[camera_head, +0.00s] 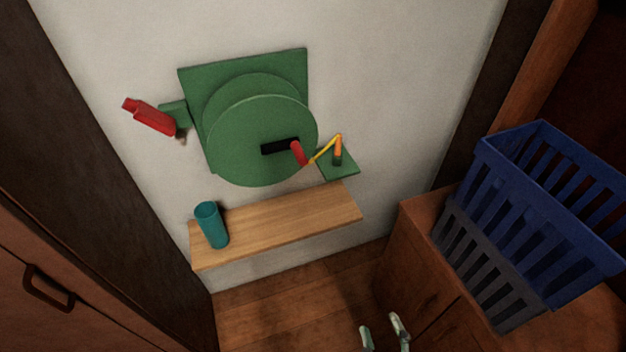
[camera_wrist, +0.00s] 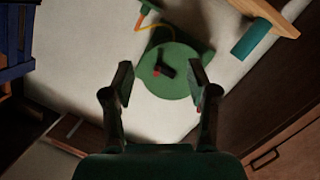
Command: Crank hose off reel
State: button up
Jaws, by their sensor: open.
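A green reel (camera_head: 250,135) is mounted on a square green plate on the pale wall. It carries a short black crank arm (camera_head: 278,146) with a red handle (camera_head: 299,153) at its right end. A thin yellow hose (camera_head: 324,149) runs from near the handle to an orange-tipped piece (camera_head: 338,150) on a small green bracket. My gripper (camera_head: 383,333) is open and empty at the bottom edge of the head view, well apart from the reel. In the wrist view, the reel (camera_wrist: 170,88) shows between and beyond the open fingers (camera_wrist: 161,82).
A wooden shelf (camera_head: 290,222) juts out below the reel, with a teal cup (camera_head: 211,225) at its left. A red nozzle-like piece (camera_head: 153,117) sits left of the reel. A blue slatted basket (camera_head: 560,215) stands on the wooden cabinet (camera_head: 413,255) at right. Wooden floor shows below the shelf.

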jog(key=w+a+r+n+y, duration=0.1)
jog(key=w+a+r+n, duration=0.15)
jog(key=w, duration=0.45)
jog(key=w+a+r+n, duration=0.2)
jog(key=w+n, duration=0.1)
jog(key=w, duration=0.5)
jog(key=n+t+y, duration=0.1)
jog(key=n+y, duration=0.1)
jog(key=n, duration=0.4)
send_near(298, 152)
jog(key=shift+w+d+f, duration=0.2)
jog(key=shift+w+f, duration=0.35)
jog(key=shift+f, duration=0.15)
jog(key=shift+x, duration=5.15)
jog(key=shift+a+r, duration=0.1)
jog(key=c, duration=1)
jog(key=shift+c, duration=0.2)
